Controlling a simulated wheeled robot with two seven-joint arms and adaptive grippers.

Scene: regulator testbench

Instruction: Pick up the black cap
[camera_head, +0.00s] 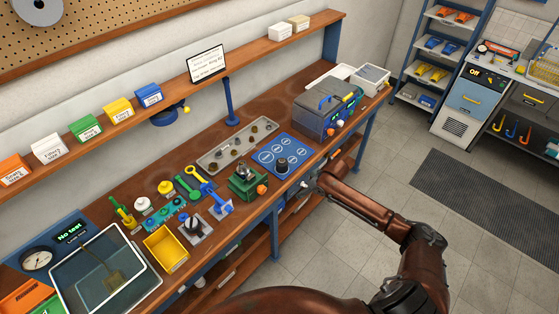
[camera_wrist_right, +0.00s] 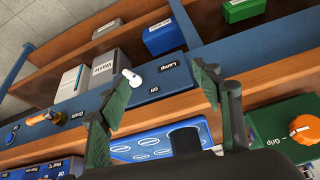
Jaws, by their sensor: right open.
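The black cap (camera_head: 282,164) stands on a blue mat (camera_head: 266,156) with white-ringed spots, near the front edge of the workbench. In the right wrist view a dark rounded shape that looks like the cap (camera_wrist_right: 185,138) shows on the mat, close to the gripper's base and partly cut off by it. My right gripper (camera_wrist_right: 164,90) is open, with nothing between its two green-padded fingers. In the head view it is at the bench's front edge, to the right of the cap, mostly hidden by my wrist. My left gripper is not in view.
A green fixture with an orange knob (camera_head: 262,189) stands just left of the mat. A grey tray of small parts (camera_head: 237,145) lies behind. A grey-blue test box (camera_head: 325,108) stands to the right. The wrist view shows a white switch (camera_wrist_right: 132,77) on the bench's front panel.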

